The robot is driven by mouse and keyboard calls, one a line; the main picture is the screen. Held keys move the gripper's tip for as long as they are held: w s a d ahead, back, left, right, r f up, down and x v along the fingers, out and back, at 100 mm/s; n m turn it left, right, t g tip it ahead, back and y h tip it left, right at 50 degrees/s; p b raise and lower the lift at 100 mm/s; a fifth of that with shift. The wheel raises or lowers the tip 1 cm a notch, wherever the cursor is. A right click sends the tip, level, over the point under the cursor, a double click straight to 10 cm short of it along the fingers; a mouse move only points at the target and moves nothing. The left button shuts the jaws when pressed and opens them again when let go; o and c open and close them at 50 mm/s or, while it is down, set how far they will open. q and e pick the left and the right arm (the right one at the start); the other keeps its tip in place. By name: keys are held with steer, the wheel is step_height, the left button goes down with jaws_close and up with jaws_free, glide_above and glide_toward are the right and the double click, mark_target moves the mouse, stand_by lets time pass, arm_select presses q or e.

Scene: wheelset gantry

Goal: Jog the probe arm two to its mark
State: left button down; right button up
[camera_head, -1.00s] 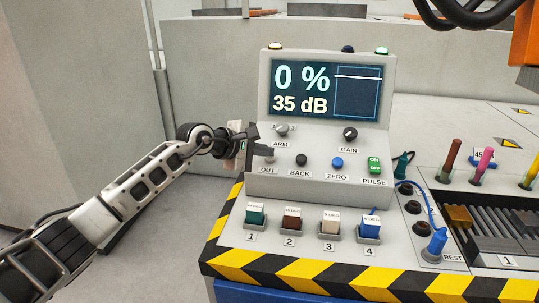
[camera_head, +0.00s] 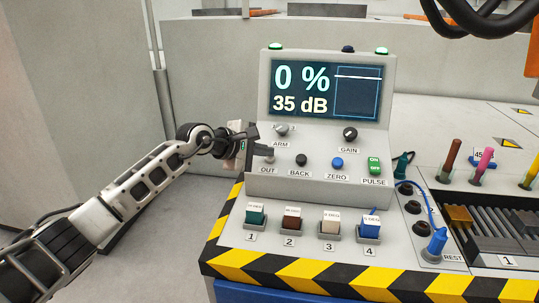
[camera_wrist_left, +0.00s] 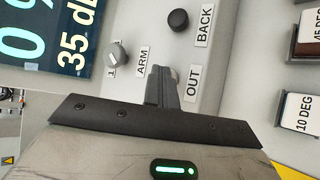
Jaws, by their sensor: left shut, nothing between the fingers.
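The grey console (camera_head: 256,100) has a screen (camera_head: 325,90) reading 0 % and 35 dB. The ARM knob (camera_head: 282,130) sits under it, and shows in the left wrist view (camera_wrist_left: 116,54); I cannot tell its setting. Below are the OUT button (camera_head: 269,158), black BACK button (camera_head: 301,160) and blue ZERO button (camera_head: 337,162). My left gripper (camera_head: 266,150) is shut and empty, its tips at the OUT button. In the left wrist view the fingers (camera_wrist_left: 163,88) mostly hide that button; contact is unclear. No labelled probe arm shows. My right gripper is out of view.
A GAIN knob (camera_head: 350,134) and green PULSE switch (camera_head: 374,165) are to the right. Several labelled blocks stand in front, including a green one (camera_head: 256,215). A blue probe (camera_head: 437,243) sits at REST. An orange part (camera_head: 534,50) shows at the upper right edge.

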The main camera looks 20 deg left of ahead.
arm_select(q)
steer(key=shift+s+r+p, duration=0.4)
steer(key=shift+r+p, duration=0.3)
steer(key=shift+r, duration=0.15)
steer(key=r+p, duration=0.1)
steer(key=s+r+p, duration=0.1)
steer(key=r, duration=0.1)
steer(key=s+r+p, duration=0.1)
steer(key=shift+d+r+p, duration=0.25)
steer(key=shift+p, duration=0.05)
stand_by(1.4)
